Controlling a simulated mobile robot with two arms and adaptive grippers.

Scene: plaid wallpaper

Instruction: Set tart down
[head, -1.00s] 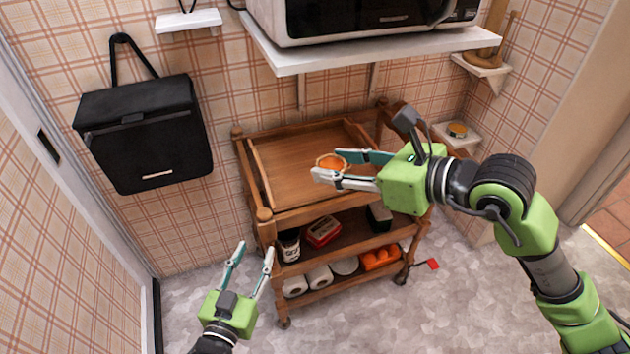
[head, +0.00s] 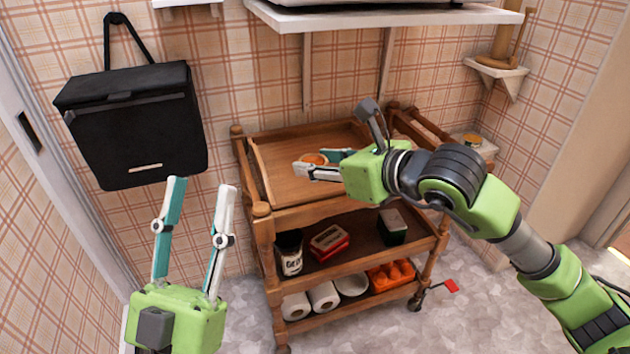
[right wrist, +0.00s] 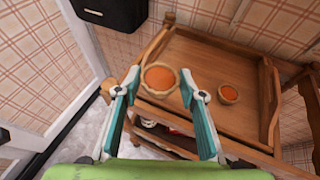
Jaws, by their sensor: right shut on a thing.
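An orange-filled tart (head: 313,158) with a pale crust is held between the fingertips of my right gripper (head: 318,164). It also shows between the fingers in the right wrist view (right wrist: 160,78), near the front left edge of the cart's top. I cannot tell whether its base touches the wood. A second, smaller-looking tart (right wrist: 228,94) sits on the wooden top in the right wrist view; in the head view I cannot make it out. The wooden cart (head: 285,180) stands against the wall. My left gripper (head: 202,184) is open and empty, left of the cart.
The cart's lower shelves hold a jar (head: 290,253), a red box (head: 329,238), a black box (head: 391,227) and paper rolls (head: 323,297). A black bag (head: 140,130) hangs at left. A white shelf (head: 420,20) overhangs the cart. Much of the cart's top is bare.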

